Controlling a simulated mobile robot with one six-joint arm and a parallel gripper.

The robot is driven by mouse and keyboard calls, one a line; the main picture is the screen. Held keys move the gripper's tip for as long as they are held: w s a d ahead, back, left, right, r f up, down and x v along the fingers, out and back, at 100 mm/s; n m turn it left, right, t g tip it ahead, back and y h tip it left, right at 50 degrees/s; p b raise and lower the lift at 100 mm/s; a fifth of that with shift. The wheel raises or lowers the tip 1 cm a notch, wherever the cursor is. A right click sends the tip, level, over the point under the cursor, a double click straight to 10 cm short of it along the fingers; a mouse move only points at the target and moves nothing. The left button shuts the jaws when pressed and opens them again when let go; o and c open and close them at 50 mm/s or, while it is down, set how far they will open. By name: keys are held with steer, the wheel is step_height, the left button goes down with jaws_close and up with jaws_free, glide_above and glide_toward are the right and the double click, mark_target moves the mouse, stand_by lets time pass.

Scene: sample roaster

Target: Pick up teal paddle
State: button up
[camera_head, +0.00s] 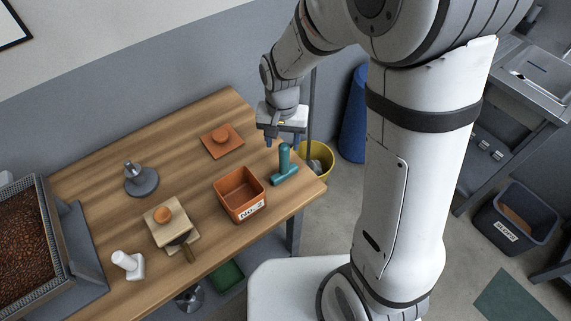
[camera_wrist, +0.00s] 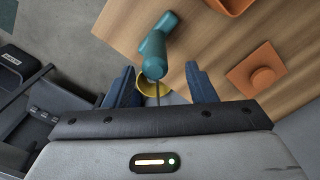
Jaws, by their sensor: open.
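The teal paddle (camera_head: 284,167) stands on the wooden table near its right corner, its handle pointing up from a flat base. My gripper (camera_head: 282,141) is above the table, close to the top of the paddle's handle. In the wrist view the teal paddle (camera_wrist: 155,50) lies ahead of and between the two blue fingers of my gripper (camera_wrist: 162,85). The fingers are apart, with nothing held between them. I cannot tell the exact height gap between fingertips and handle.
An orange bin (camera_head: 240,194) labelled "No. 2" stands just left of the paddle. An orange lidded plate (camera_head: 222,140) lies behind it. A grey stand (camera_head: 141,180), a wooden block (camera_head: 172,220) and a white tamper-like piece (camera_head: 128,264) are further left. A yellow bucket (camera_head: 318,158) is on the floor beyond the table edge.

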mark_target(284, 155)
steer(key=f, duration=0.3)
steer(key=f+p, duration=0.1)
steer(key=f, duration=0.1)
steer(key=shift+s+d+f, duration=0.15)
steer(key=shift+s+f, duration=0.1)
steer(key=shift+s, duration=0.1)
steer(key=c, duration=1.1)
